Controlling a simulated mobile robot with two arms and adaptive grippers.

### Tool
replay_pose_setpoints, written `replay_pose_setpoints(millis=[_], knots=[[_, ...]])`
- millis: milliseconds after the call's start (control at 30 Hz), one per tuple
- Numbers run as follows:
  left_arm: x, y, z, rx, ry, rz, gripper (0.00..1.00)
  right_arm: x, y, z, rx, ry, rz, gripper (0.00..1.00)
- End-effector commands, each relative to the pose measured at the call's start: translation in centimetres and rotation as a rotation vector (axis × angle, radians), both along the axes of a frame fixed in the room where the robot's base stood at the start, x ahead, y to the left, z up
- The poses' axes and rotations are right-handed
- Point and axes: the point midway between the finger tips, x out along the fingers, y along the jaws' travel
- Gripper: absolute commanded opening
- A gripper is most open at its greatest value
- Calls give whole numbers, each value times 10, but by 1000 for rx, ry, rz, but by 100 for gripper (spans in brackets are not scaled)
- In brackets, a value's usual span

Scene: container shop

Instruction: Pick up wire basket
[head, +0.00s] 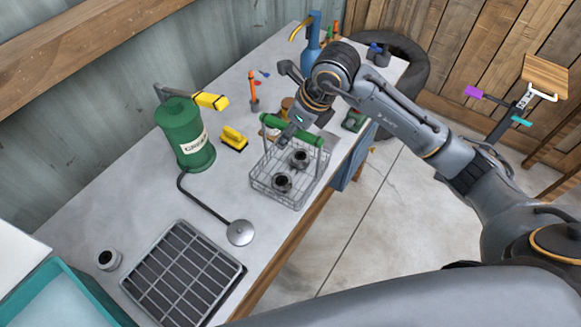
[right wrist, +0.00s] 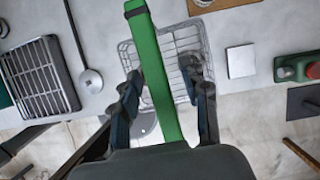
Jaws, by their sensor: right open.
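The wire basket (head: 268,182) stands upright near the table's front edge, with a green bar handle (head: 313,138) across its top. Two dark round parts (head: 299,159) sit inside it. My right gripper (head: 289,131) is over the basket at its handle. In the right wrist view the open fingers of my right gripper (right wrist: 164,88) lie on either side of the green handle (right wrist: 153,65), apart from it. The wire basket (right wrist: 190,40) shows beyond them. The fingers hide part of the basket. My left gripper is not in view.
Left of the basket on the table (head: 95,215) stand a green canister (head: 180,128), a yellow brush (head: 234,138), a lamp-like disc on a bent rod (head: 240,233) and a dark grid tray (head: 180,275).

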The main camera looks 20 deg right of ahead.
Motion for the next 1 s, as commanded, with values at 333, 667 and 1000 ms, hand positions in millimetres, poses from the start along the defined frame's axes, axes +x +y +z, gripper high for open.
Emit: replay_pose_setpoints(millis=[333, 667, 1000], knots=[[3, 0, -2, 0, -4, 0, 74, 0, 0, -1, 0, 0, 0, 45], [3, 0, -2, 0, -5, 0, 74, 0, 0, -1, 0, 0, 0, 0], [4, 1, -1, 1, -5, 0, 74, 0, 0, 0, 1, -2, 0, 0]])
